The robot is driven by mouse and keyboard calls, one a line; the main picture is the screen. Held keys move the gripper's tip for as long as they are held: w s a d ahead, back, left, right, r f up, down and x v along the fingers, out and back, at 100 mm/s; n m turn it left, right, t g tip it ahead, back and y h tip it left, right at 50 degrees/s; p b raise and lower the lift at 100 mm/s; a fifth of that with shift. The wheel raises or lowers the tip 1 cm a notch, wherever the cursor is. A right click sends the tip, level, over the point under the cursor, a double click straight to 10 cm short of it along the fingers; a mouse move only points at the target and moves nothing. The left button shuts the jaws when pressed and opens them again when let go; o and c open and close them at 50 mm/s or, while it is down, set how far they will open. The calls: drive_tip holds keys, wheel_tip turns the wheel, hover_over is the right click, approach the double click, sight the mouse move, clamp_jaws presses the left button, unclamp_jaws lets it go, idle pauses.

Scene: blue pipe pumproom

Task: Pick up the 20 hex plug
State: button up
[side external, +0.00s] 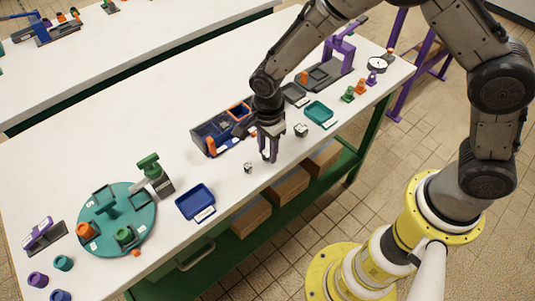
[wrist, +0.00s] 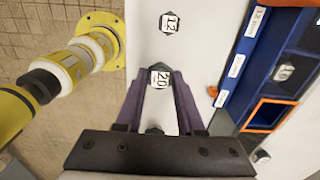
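The 20 hex plug (wrist: 159,76) is a small dark hexagonal piece with a white top marked 20. In the wrist view it lies between the tips of my gripper (wrist: 159,80), with a narrow gap on each side. My gripper's fingers are apart. In the side view my gripper (side external: 268,158) points down just over the white table, and I cannot make out the 20 plug there. The height left between fingertips and table is hard to tell.
A plug marked 12 (wrist: 168,23) lies beyond the fingertips. Another plug (wrist: 154,130) is partly hidden by the gripper body. The blue compartment bin (side external: 207,133) stands close beside my gripper. A blue tray (side external: 195,202) and teal tray (side external: 319,112) lie farther off.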

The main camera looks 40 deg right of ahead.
clamp_jaws()
